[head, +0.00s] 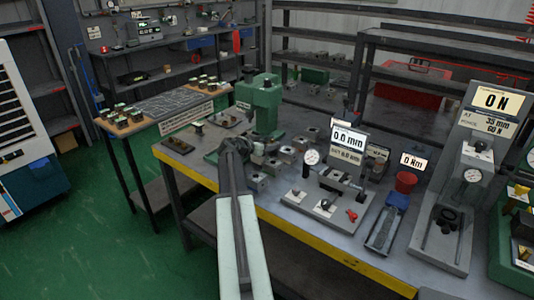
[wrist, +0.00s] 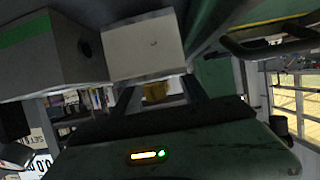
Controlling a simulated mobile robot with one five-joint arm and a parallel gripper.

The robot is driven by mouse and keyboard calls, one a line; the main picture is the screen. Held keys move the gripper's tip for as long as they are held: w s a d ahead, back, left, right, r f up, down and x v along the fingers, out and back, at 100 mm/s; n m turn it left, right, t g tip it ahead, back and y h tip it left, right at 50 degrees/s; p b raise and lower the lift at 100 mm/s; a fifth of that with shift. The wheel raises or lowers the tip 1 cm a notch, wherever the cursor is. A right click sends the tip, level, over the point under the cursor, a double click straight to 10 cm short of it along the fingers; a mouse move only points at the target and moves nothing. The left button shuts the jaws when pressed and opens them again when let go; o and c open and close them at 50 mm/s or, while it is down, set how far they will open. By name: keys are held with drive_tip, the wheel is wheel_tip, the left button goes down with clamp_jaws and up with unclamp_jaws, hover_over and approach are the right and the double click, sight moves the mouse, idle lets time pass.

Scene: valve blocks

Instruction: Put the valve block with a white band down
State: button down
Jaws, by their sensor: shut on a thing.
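My gripper (head: 238,146) is over the bench, close to the base of the green press. In the wrist view my gripper (wrist: 161,82) is shut on a pale grey block (wrist: 143,47), which sits at the ends of the two dark fingers. I take it for the valve block with a white band, but I cannot make out the band clearly. A larger grey block with a green band (wrist: 50,50) is close on its left. In the head view the held block is too small and hidden to tell apart.
The green press (head: 266,98) stands just behind my gripper. Several grey blocks, one of them here (head: 256,181), lie to the right on the bench (head: 285,207). A dial gauge stand (head: 312,158) is further right. A side table (head: 160,103) holds several small blocks.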

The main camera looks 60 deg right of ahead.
drive_tip(key=shift+f, duration=0.6)
drive_tip(key=shift+r, duration=0.2)
drive_tip(key=shift+f, duration=0.2)
drive_tip(key=c, duration=0.9)
unclamp_jaws()
drive_tip(key=shift+r, duration=0.1)
drive_tip(key=shift+a+r, duration=0.15)
drive_tip(key=shift+r, duration=0.1)
drive_tip(key=p+v, duration=0.4)
drive_tip(key=v, duration=0.7)
drive_tip(key=shift+a+p, duration=0.35)
drive_tip(key=shift+p, duration=0.05)
